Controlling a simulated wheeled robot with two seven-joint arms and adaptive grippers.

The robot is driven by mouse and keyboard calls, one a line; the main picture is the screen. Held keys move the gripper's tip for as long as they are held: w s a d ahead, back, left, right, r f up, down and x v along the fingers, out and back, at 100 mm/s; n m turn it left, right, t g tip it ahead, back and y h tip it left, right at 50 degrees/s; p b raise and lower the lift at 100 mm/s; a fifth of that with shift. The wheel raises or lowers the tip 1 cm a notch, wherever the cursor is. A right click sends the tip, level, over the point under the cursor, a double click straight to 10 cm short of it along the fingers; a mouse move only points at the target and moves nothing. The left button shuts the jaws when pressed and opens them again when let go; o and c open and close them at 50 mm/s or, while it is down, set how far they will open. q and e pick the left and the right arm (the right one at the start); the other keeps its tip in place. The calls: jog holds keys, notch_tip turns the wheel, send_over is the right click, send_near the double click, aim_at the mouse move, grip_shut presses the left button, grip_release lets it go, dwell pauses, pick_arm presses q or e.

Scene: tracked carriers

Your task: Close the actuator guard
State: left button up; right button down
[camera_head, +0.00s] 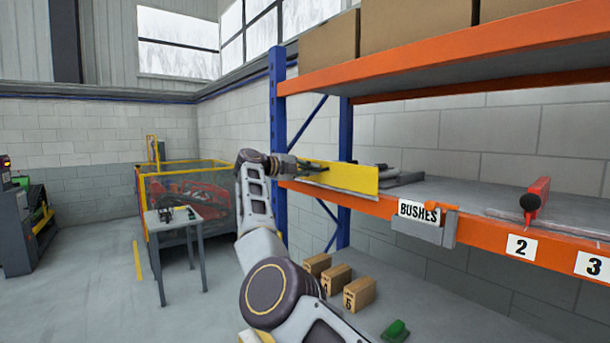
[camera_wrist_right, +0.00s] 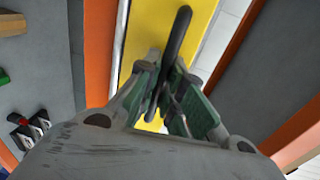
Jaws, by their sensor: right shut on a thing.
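A flat yellow panel, which looks like the actuator guard (camera_head: 355,178), stands out at the left end of the middle orange shelf level. In the right wrist view the yellow guard (camera_wrist_right: 147,28) carries a long black handle (camera_wrist_right: 180,35). My right gripper (camera_head: 318,166) is at the panel's left end in the head view. In the right wrist view my right gripper (camera_wrist_right: 170,92) has its green-padded fingers shut around the black handle. Dark grey parts (camera_head: 400,177) lie partly hidden behind the panel. My left gripper is not in view.
The orange shelf beam (camera_head: 490,235) carries a grey BUSHES holder (camera_head: 420,228) and a red part with a black knob (camera_head: 537,198). Small cardboard boxes (camera_head: 360,293) and a green item (camera_head: 395,331) lie below. A small table (camera_head: 172,216) and yellow-framed enclosure stand at left.

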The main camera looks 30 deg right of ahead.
jog(key=shift+d+r+y, duration=0.15)
jog(key=shift+d+y, duration=0.1)
jog(key=shift+y, duration=0.15)
jog(key=c, duration=1.5)
grip_release()
jog(key=shift+d, duration=0.1)
jog(key=shift+c, duration=0.2)
jog(key=w+v, duration=0.1)
jog(key=v, duration=1.1)
jog(key=shift+s, duration=0.4)
